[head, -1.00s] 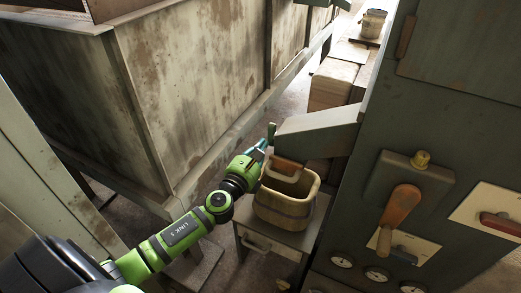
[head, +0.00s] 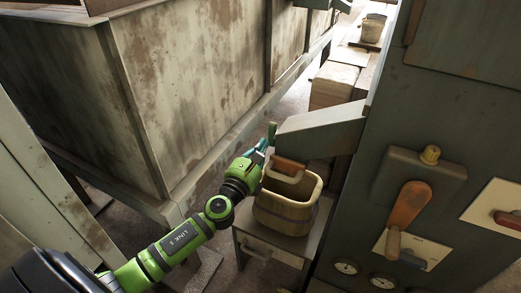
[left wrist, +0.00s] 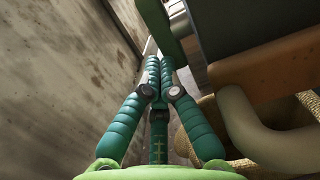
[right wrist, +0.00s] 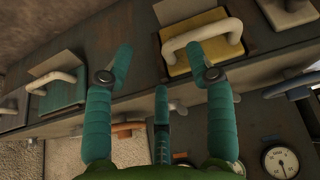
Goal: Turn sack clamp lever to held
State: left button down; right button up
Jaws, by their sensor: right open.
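A dark green upright bar (head: 271,132), perhaps the sack clamp lever, stands at the left side of a grey-green spout (head: 322,128). It also shows at the top of the left wrist view (left wrist: 158,22). My left gripper (head: 259,150) is beside the bar, its fingertips together (left wrist: 160,65) in the left wrist view, just below the bar. I cannot tell whether they touch it. An orange-brown piece with a loop (head: 290,165) is under the spout, over a tan tub-like container (head: 288,212). My right gripper (right wrist: 160,58) is open and empty, near a cream handle on a yellow block (right wrist: 203,40).
A dark machine panel at right carries an orange lever (head: 408,205), a red handle (head: 508,220) and several gauges (head: 383,281). A large stained bin wall (head: 180,90) stands left. The container rests on a small stand (head: 270,245). More handles show in the right wrist view (right wrist: 58,82).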

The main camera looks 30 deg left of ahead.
pick_arm(q)
jog(key=shift+f+t+b, duration=0.15)
jog(key=shift+t+b, duration=0.15)
jog(key=shift+b, duration=0.9)
pick_arm(e)
jog(key=shift+s+a+g, duration=0.4)
jog(key=shift+a+g, duration=0.1)
jog(key=shift+g, duration=0.1)
